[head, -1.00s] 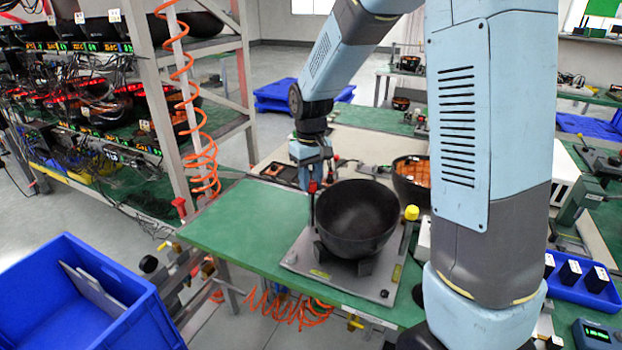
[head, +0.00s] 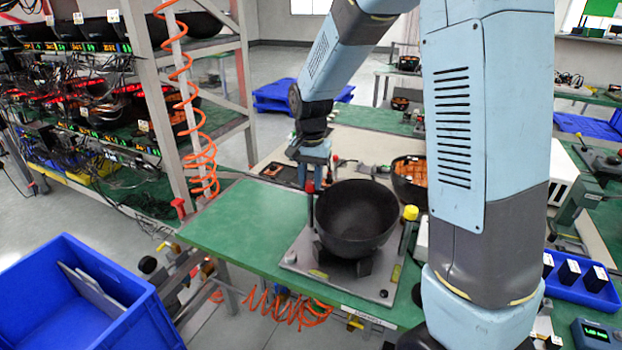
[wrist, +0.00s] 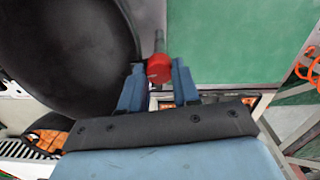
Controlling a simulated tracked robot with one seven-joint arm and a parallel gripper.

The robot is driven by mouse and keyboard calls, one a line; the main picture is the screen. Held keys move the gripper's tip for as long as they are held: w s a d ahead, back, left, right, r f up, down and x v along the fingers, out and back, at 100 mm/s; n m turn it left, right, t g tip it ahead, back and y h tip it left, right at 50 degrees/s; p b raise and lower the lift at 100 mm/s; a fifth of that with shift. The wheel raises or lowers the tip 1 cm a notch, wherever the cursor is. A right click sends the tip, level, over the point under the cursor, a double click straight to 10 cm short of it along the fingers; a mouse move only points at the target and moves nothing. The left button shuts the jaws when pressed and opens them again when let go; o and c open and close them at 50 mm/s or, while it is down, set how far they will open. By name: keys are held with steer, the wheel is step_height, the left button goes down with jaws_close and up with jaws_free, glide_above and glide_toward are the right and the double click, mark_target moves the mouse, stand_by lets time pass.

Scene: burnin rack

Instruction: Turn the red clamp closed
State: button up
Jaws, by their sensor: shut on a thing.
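The red clamp (head: 310,187) stands at the left rear of the grey fixture plate (head: 302,262), beside a black bowl-shaped part (head: 355,218). In the wrist view its red cap (wrist: 159,69) sits between my fingertips, with a grey rod running up from it. My gripper (head: 312,176) comes down on the clamp from above and is shut on it; it also shows in the wrist view (wrist: 158,86). A yellow-capped clamp (head: 410,213) stands on the right side of the fixture. The black bowl (wrist: 70,50) fills the wrist view's upper left, close to the left finger.
The green bench top (head: 240,225) is clear to the left of the fixture. Behind it sits another dark bowl with orange contents (head: 411,180). A blue bin (head: 80,300) stands at the lower left. An orange coiled hose (head: 190,100) hangs by the rack.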

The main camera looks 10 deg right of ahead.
mark_target(311, 182)
steer(key=shift+m, duration=0.6)
steer(key=o, duration=1.1)
steer(key=shift+c, duration=0.2)
steer(key=shift+r, duration=0.1)
step_height(311, 182, up, 14)
steer(key=shift+f, duration=0.2)
